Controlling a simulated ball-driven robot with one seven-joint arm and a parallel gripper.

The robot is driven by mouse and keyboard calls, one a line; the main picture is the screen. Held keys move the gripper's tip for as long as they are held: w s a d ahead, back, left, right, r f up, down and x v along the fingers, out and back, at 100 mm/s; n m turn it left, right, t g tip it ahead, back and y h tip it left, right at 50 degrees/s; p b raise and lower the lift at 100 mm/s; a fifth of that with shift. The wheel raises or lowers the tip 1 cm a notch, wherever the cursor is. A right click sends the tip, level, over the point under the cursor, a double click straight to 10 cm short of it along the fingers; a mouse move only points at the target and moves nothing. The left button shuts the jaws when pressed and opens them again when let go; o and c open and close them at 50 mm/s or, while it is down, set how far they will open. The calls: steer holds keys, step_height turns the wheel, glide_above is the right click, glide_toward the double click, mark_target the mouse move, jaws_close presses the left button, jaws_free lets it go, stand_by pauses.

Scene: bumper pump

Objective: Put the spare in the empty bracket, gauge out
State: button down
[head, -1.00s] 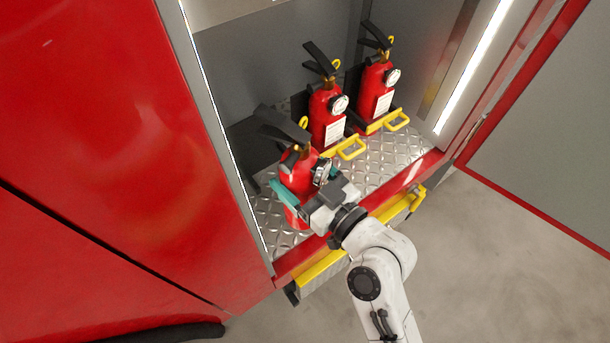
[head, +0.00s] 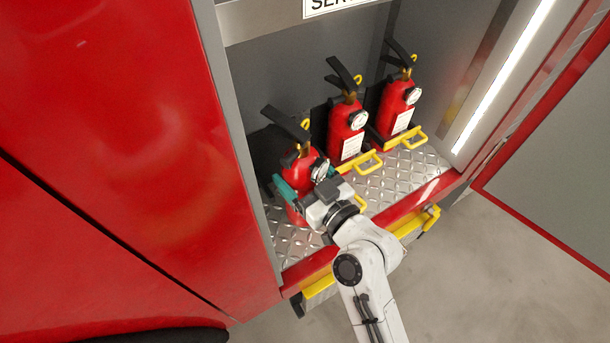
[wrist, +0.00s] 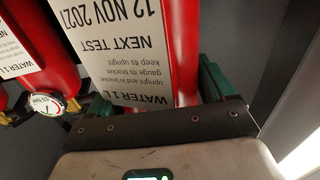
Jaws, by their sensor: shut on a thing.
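The spare, a red extinguisher (head: 296,164) with black handle and yellow pin ring, is upright at the left of the compartment. My gripper (head: 308,184) is shut on its body, with teal fingers on either side. Its round gauge (head: 320,169) faces outward, toward the front right. The dark left bracket (head: 266,150) is just behind it; whether they touch is hidden. A yellow bar (head: 361,203) shows beside my gripper at the bracket's right. In the wrist view the held extinguisher's white label (wrist: 122,50) appears upside down between my gripper's fingers (wrist: 158,92).
Two more red extinguishers, middle (head: 347,128) and right (head: 398,105), stand in brackets with yellow bars (head: 363,162) across them and gauges facing out. The compartment has a tread-plate floor (head: 400,175), a red front sill (head: 415,207) and a left side wall close to the held extinguisher.

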steer(key=shift+w+d+b+x, duration=0.1)
steer(key=shift+b+x, duration=0.1)
steer(key=shift+x, duration=1.2)
steer(key=shift+w+d+b+x, duration=0.1)
steer(key=shift+d+b+x, duration=0.05)
steer(key=shift+x, duration=1.25)
steer(key=shift+w+d+b+x, duration=0.1)
steer(key=shift+b+x, duration=0.1)
steer(key=shift+x, duration=1.2)
steer(key=shift+f, duration=0.15)
steer(key=shift+f+b, duration=0.25)
steer(key=shift+b, duration=0.2)
